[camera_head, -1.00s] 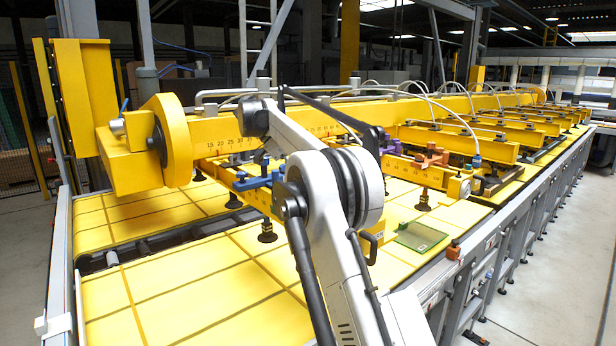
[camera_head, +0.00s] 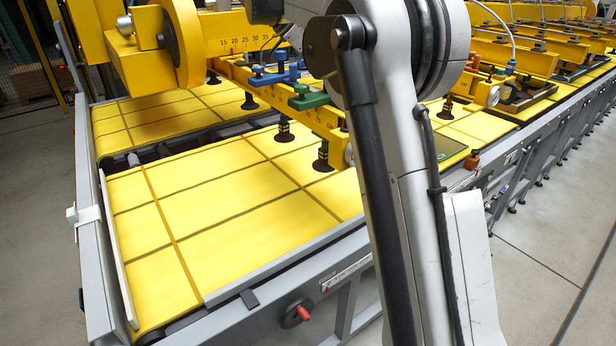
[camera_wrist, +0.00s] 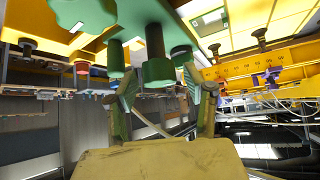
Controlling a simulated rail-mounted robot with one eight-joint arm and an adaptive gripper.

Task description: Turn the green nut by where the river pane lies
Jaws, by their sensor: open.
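A green clamp nut (camera_head: 310,97) stands on the yellow cross beam (camera_head: 330,122) in the head view, just left of my arm. A green-tinted glass pane (camera_head: 450,147) lies on the yellow bed to the right, partly hidden behind my arm. In the wrist view a green clamp fitting with a rounded green part (camera_wrist: 158,72) and a lobed green knob (camera_wrist: 88,12) is close ahead. My gripper (camera_wrist: 162,84) is open, its two fingers spread to either side just below the rounded part. I cannot tell whether they touch it. My arm hides the gripper in the head view.
A blue clamp (camera_head: 275,76) sits farther along the beam. Black suction cups (camera_head: 284,132) hang below it over the yellow bed (camera_head: 200,210). A red knob (camera_head: 300,313) is on the grey frame. An orange-red knob (camera_wrist: 82,68) is left in the wrist view.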

